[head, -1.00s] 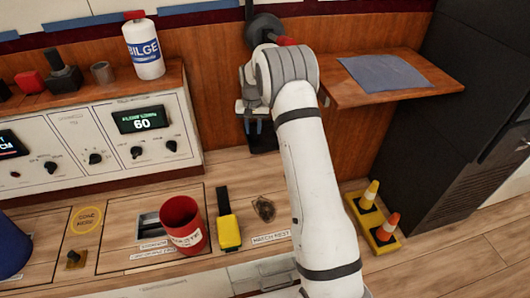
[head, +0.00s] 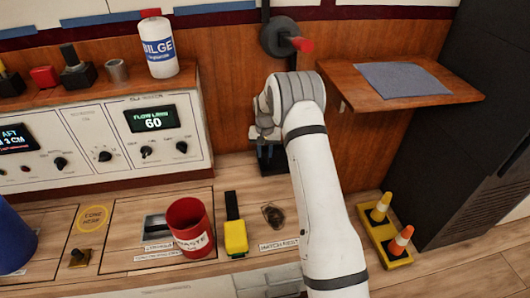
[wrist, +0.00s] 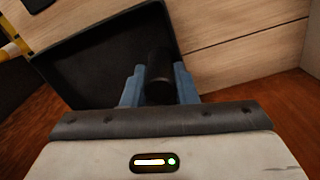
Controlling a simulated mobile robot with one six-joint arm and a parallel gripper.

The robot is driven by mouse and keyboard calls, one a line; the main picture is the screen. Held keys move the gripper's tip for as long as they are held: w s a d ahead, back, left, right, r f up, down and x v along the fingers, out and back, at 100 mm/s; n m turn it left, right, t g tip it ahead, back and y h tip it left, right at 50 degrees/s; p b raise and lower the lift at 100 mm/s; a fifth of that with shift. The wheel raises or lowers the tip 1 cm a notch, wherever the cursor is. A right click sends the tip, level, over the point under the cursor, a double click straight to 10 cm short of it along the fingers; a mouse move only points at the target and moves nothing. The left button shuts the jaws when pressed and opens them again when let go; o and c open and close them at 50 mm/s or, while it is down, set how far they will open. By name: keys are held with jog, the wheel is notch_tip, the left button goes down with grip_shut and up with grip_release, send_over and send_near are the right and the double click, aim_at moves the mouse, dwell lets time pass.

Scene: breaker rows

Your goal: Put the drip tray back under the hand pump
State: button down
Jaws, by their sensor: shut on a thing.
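The drip tray (wrist: 108,58) is a shallow dark tray with a raised rim, filling the upper left of the wrist view. My gripper (wrist: 160,88) has its blue fingers shut around a dark upright grip on it. In the head view my gripper (head: 268,135) is low against the wood wall, and a dark part of the tray (head: 272,161) shows below the fingers; my arm hides the rest. A dark round fitting with a red handle, seemingly the hand pump (head: 283,38), is on the wall above my gripper. I cannot tell whether the tray touches the surface below.
A wooden shelf with a grey cloth (head: 405,80) juts out at the right. A control panel (head: 140,135) stands left. A red waste cup (head: 188,228), a yellow-and-black tool (head: 235,232) and small cones (head: 390,226) are nearer. A dark cabinet (head: 480,120) is far right.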

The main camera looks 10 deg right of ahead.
jog(key=shift+f, duration=0.15)
jog(key=c, duration=1.1)
grip_release()
jog(key=shift+c, duration=0.2)
notch_tip(320, 180, up, 12)
jog(key=p, duration=0.3)
